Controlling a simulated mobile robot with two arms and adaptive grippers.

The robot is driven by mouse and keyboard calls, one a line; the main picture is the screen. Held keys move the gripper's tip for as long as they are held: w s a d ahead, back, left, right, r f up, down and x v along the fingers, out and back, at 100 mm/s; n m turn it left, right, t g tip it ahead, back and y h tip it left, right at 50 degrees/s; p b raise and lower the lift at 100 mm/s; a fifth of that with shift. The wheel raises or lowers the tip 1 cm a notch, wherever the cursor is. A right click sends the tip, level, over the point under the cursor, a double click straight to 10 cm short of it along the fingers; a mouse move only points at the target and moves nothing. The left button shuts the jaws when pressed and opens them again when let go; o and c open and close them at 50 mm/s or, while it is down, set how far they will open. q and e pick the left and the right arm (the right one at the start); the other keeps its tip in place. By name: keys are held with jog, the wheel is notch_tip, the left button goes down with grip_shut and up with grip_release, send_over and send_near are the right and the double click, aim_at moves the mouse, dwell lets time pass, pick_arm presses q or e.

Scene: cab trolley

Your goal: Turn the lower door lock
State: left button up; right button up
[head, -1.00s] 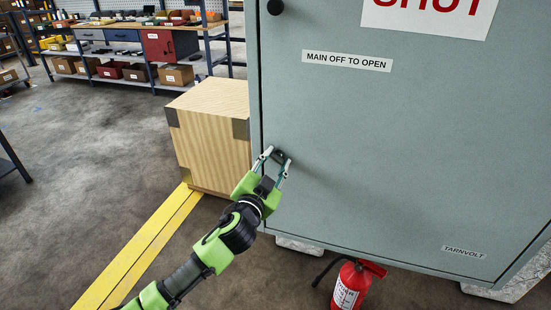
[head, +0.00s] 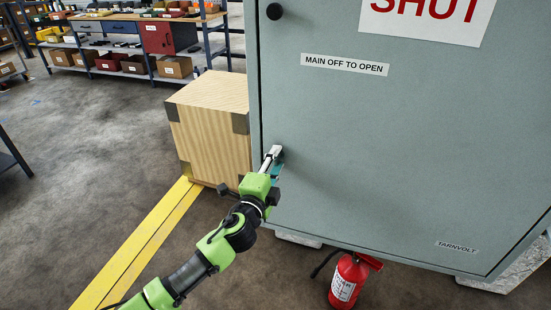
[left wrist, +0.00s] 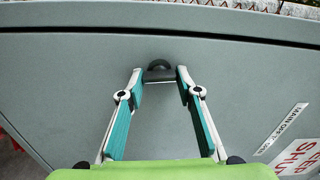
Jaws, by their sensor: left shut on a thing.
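The grey-green cabinet door (head: 380,150) fills the right of the head view. The lower door lock, a small dark knob (left wrist: 158,66), sits near the door's edge in the left wrist view. My left gripper (head: 273,158) is at the lower left of the door, its fingers seen nearly edge-on and largely hiding the lock in the head view. In the left wrist view the two fingertips (left wrist: 160,75) stand on either side of the lock and are shut on it. My right gripper is not in view.
A black upper knob (head: 274,11) is at the door's top left. A wooden crate (head: 212,130) stands close to the left of the cabinet. A red fire extinguisher (head: 347,282) stands below the door. The floor left of the yellow stripe (head: 140,245) is clear.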

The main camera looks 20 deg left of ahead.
pick_arm(q)
jog(key=shift+m, duration=0.6)
jog(key=o, duration=1.1)
jog(key=shift+o, duration=0.2)
jog(key=s, duration=1.2)
jog(key=shift+a, duration=0.2)
jog(key=shift+f, duration=0.15)
